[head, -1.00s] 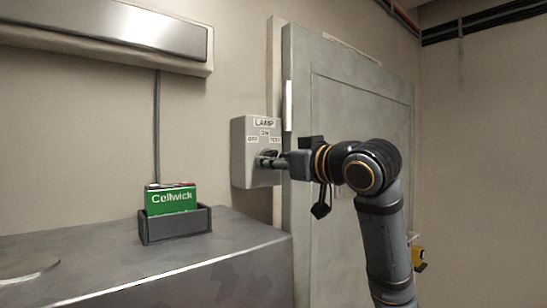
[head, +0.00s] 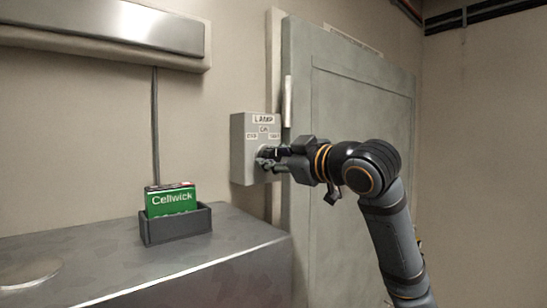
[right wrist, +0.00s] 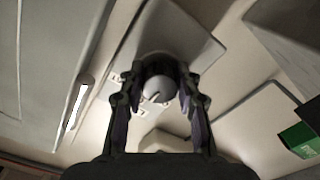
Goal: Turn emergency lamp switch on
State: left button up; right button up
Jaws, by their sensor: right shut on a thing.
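The lamp switch box (head: 241,164) is a grey box on the wall, with a "LAMP" label and smaller position labels on its face. My right gripper (head: 268,158) is at the front of the box, its fingers around the switch knob. In the right wrist view the round grey knob (right wrist: 158,90), with a dark pointer mark, sits between the two fingers of the gripper (right wrist: 160,95), which are shut on it. In the head view the fingers hide most of the knob. My left gripper is not in view.
A grey door (head: 350,180) with a pale handle stands right of the box, behind my right arm. A green Cellwick battery (head: 171,201) stands in a dark holder (head: 176,229) on the metal cabinet (head: 225,250). A lamp fixture (head: 130,28) hangs above.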

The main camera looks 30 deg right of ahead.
aim_at(263, 114)
jog(key=o, duration=1.2)
jog(key=shift+s, duration=0.15)
jog(key=shift+c, duration=0.2)
jog(key=shift+r, duration=0.1)
notch_tip(263, 114, up, 9)
jog(key=shift+a+r, duration=0.1)
jog(key=shift+a, duration=0.05)
jog(key=shift+r, duration=0.35)
